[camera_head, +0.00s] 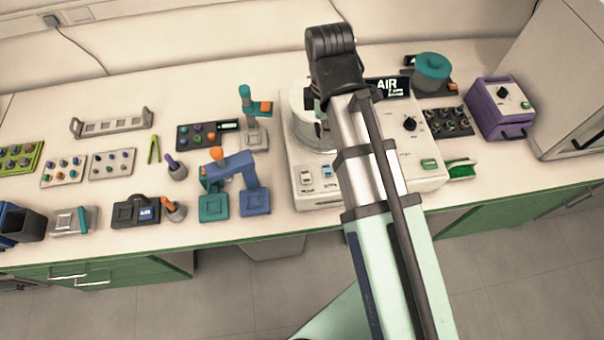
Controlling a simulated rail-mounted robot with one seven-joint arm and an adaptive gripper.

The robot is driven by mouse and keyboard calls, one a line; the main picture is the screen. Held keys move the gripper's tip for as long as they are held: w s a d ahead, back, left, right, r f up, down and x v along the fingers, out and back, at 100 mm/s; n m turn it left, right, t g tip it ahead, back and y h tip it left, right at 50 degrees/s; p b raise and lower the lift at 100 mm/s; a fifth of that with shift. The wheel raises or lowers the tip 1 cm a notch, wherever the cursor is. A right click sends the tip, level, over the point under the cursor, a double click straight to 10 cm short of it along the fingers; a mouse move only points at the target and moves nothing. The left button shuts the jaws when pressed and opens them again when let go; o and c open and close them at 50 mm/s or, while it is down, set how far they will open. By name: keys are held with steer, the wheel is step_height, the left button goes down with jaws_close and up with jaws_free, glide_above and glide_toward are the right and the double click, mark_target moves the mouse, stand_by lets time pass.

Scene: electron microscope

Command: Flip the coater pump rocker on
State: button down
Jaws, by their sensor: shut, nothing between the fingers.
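The coater (431,183) is a white box on the bench, with a pale round chamber (302,125) on its left part. Two small rocker switches sit on its lower left front: a whitish left one (306,172) and a bluish right one (327,171). The labels under them are too small to read, so I cannot tell which is the pump rocker or how either is set. My arm crosses over the coater from the bottom right, its dark joint above the chamber. My gripper is not visible; the arm hides part of the coater's middle.
The coater also carries an AIR display (388,88), a black knob (410,123) and a green button (429,163). A blue and teal stand (247,180) is close on the left. A purple box (500,108) and a dark knob panel (447,122) stand right.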

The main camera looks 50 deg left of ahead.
steer(key=n, duration=0.2)
glide_above(307, 182)
steer(key=w+a, duration=0.1)
steer(key=a, duration=0.1)
steer(key=shift+r+g, duration=0.15)
steer(key=shift+g, duration=0.15)
steer(key=shift+s+d+f+p, duration=0.2)
steer(key=shift+f+p, duration=0.45)
steer(key=shift+f, duration=1.65)
steer(key=shift+s+d+f+p, duration=0.1)
steer(key=shift+d+f+p, duration=0.45)
steer(key=shift+f, duration=1.8)
steer(key=shift+s+d+f+p, duration=0.1)
steer(key=shift+f+p, duration=0.7)
steer(key=shift+f, duration=1.5)
steer(key=shift+f, duration=0.1)
steer(key=shift+d+f+b, duration=0.1)
steer(key=shift+f+b, duration=0.2)
steer(key=shift+f, duration=0.05)
steer(key=shift+r, duration=0.15)
